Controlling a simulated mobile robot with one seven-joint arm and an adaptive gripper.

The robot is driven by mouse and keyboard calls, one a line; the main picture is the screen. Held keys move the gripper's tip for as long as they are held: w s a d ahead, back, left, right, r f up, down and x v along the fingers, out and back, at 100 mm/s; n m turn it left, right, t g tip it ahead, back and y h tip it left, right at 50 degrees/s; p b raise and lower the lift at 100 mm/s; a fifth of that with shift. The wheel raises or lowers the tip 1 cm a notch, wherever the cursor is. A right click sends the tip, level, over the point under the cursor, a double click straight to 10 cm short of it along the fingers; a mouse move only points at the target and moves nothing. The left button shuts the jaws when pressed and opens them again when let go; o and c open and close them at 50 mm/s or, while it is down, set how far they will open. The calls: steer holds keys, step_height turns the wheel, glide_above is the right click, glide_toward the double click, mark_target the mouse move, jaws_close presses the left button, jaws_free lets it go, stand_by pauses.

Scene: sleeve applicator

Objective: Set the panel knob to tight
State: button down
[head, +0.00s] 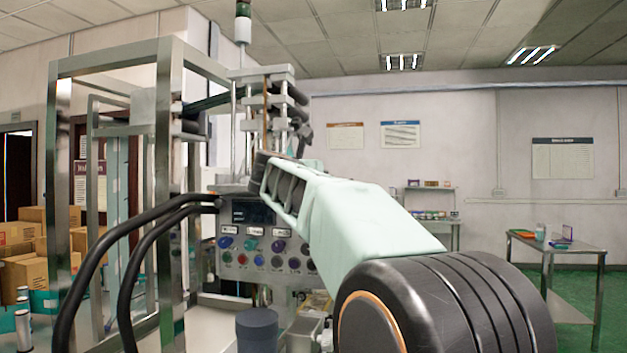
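The control panel (236,271) is on the front of the machine, left of centre in the head view. It has a dark screen (252,212) and small white labels too small to read. Below the labels is a row of larger knobs: a purple-blue knob (225,242), a teal knob (250,244) and a dark purple knob (278,246). I cannot tell which knob is the one named, or any setting. My arm crosses in front of the panel's right side and hides part of it. My gripper cannot be made out.
Small coloured buttons (242,259) sit below the knobs. Thick black hoses (140,240) and a metal frame (165,130) stand left of the panel. A dark cylinder (257,328) is low in front. Cardboard boxes (28,275) are at left. A side table (560,246) stands right.

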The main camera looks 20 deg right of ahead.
steer(key=shift+r+h, duration=0.15)
steer(key=shift+h, duration=0.15)
steer(key=c, duration=1.7)
jaws_free()
steer(key=shift+o, duration=0.2)
steer(key=v, duration=0.7)
steer(key=shift+s+a, duration=0.15)
